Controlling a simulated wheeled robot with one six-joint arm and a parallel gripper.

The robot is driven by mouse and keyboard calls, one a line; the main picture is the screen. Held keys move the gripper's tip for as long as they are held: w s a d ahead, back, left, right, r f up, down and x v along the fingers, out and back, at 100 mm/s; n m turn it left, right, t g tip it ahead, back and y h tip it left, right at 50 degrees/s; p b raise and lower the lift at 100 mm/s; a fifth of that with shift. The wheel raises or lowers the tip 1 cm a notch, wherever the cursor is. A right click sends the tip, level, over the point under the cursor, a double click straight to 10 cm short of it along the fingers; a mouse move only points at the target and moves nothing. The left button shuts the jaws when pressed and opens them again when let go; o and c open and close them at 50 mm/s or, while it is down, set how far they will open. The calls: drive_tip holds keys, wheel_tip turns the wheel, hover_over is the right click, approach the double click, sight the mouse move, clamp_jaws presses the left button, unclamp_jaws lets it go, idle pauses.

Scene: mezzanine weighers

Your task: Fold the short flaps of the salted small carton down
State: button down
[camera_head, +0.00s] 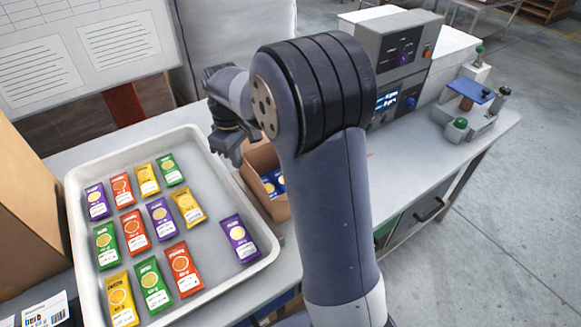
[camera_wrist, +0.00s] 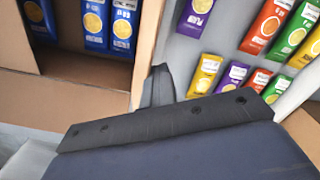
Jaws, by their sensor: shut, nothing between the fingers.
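The small carton (camera_head: 277,206) is a brown box beside the white tray, partly hidden behind my arm. Blue packets (camera_head: 272,181) lie inside it. In the wrist view its cardboard (camera_wrist: 60,97) fills the left side, with several blue packets (camera_wrist: 108,22) showing in the opening. A brown cardboard panel lies nearest my gripper there; I cannot tell whether it is a short flap. No salted label is readable. My gripper (camera_head: 229,158) is shut and empty, above the carton's tray-side edge. In the wrist view its finger (camera_wrist: 156,88) shows beside the carton's edge; I cannot tell whether they touch.
The white tray (camera_head: 75,215) holds several coloured packets, spaced apart. A larger brown box (camera_head: 30,205) stands at the left. A grey weigher unit (camera_head: 395,48) and a small device with a blue plate (camera_head: 474,91) stand on the bench at right. A white board is behind.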

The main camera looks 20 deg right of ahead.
drive_tip(key=shift+s+d+f, duration=0.1)
drive_tip(key=shift+d+f, duration=0.05)
drive_tip(key=shift+f, duration=0.15)
drive_tip(key=shift+w+d+r+p, duration=0.15)
drive_tip(key=shift+d+p, duration=0.1)
drive_tip(key=shift+d, duration=0.5)
drive_tip(key=shift+w+d+p, duration=0.1)
drive_tip(key=shift+d+p, duration=0.1)
drive_tip(key=shift+d, duration=0.55)
drive_tip(key=shift+w+d+r, duration=0.15)
drive_tip(key=shift+w+d, duration=0.1)
drive_tip(key=shift+d, duration=0.3)
drive_tip(key=d, duration=0.2)
drive_tip(key=w+d, duration=0.1)
drive_tip(key=shift+d+f, duration=0.1)
drive_tip(key=shift+f, duration=0.2)
